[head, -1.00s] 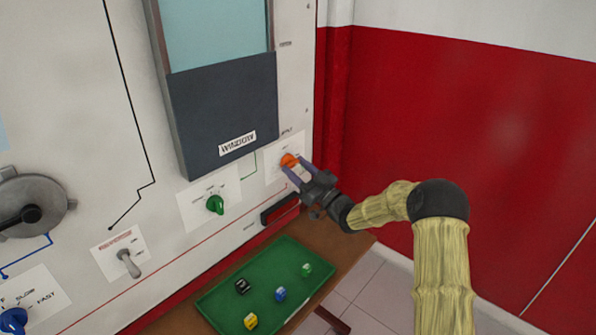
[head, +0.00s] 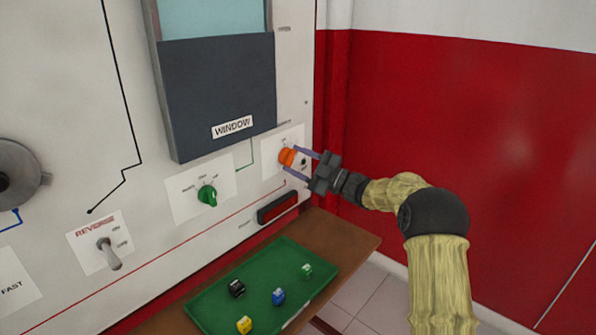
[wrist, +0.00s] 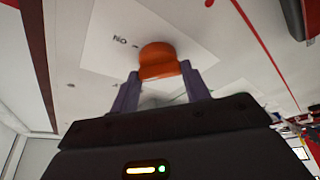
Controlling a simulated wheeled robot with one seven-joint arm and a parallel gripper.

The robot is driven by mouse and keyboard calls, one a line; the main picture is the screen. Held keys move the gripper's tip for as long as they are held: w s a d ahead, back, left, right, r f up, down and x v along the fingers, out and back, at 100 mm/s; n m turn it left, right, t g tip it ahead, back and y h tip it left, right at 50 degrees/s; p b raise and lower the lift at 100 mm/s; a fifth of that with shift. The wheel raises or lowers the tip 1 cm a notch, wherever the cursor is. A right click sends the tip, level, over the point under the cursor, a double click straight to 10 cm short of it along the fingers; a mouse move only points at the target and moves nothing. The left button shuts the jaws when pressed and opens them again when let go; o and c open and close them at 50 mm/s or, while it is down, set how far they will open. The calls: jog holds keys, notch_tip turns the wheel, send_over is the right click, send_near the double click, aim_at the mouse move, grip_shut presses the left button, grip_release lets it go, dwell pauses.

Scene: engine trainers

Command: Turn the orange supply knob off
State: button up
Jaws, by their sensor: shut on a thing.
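The orange supply knob (head: 286,156) sits on a white label plate (head: 271,171) at the right end of the panel, right of the window display. My gripper (head: 290,159) reaches it from the right, its two purple fingers on either side of the knob, shut on it. In the wrist view the orange knob (wrist: 158,60) shows between the fingertips (wrist: 160,78). An "ON" mark shows upside down beside it on the plate. The fingers hide part of the knob's lower sides and part of the plate, and I cannot read the pointer's exact angle.
A green knob (head: 207,195) and a reverse toggle switch (head: 108,253) are further left on the panel. A green tray (head: 260,268) with several coloured cubes lies below. A red wall (head: 450,120) stands on the right.

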jog(key=n+g, duration=0.1)
jog(key=n, duration=0.1)
jog(key=n+b, duration=0.1)
jog(key=n, duration=0.1)
jog(key=shift+g+h, duration=0.4)
jog(key=n+g+h+b, duration=0.1)
jog(key=n, duration=0.3)
jog(key=shift+r+n, duration=0.15)
jog(key=shift+n, duration=0.25)
jog(key=shift+d, duration=0.1)
jog(key=o, duration=1)
jog(key=v, duration=1.1)
jog(key=p+v, duration=0.1)
jog(key=v, duration=0.5)
jog(key=shift+s+d+r, duration=0.1)
jog(key=shift+d+r, duration=0.1)
jog(key=shift+r, duration=0.15)
